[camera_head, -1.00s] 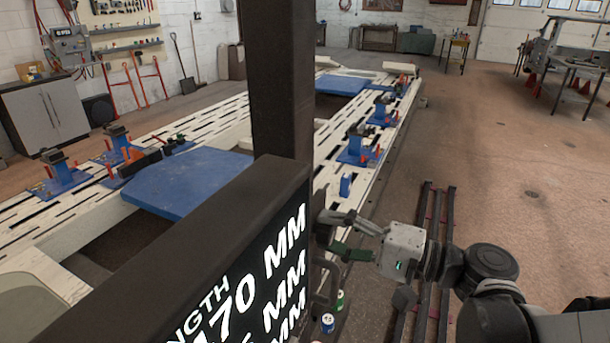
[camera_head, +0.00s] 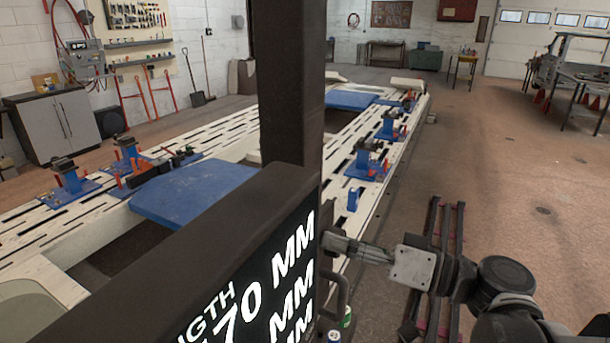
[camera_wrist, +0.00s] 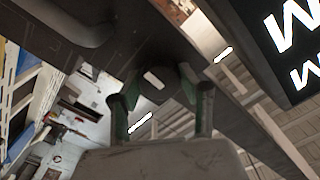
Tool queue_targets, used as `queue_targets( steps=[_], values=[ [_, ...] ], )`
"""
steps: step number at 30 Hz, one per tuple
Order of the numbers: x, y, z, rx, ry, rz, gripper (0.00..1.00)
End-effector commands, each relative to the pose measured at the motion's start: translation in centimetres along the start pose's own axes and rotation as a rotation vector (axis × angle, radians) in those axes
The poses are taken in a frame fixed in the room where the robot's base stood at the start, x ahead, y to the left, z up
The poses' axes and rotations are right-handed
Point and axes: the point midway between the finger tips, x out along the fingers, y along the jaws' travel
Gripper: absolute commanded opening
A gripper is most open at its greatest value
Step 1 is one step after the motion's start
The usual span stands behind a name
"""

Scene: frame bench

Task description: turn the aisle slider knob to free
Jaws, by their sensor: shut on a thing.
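In the wrist view a dark round knob (camera_wrist: 155,84) with a pale bar mark on its face sits on a dark beam. My gripper (camera_wrist: 162,84) has one green-padded finger on each side of it and is shut on it. In the head view my gripper (camera_head: 332,243) reaches from the right to the edge of the black display housing (camera_head: 255,215). The knob is hidden there by the fingers and the housing. I cannot read any free or lock marking.
A curved dark handle (camera_wrist: 75,28) is on the beam near the knob, and cans (camera_head: 346,318) stand below my gripper. A dark post (camera_head: 290,85) rises behind the display. The white frame bench (camera_head: 375,195) with blue fixtures lies beyond. The floor at right has dark rails (camera_head: 447,225).

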Motion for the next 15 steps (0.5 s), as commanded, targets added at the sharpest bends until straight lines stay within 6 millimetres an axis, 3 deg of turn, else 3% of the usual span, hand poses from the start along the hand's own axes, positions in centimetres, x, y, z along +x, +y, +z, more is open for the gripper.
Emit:
queue_targets(
  steps=[15],
  values=[
    [-0.01, -0.01, 0.04, -0.105, -0.001, 0.000, 0.11]
  ],
)
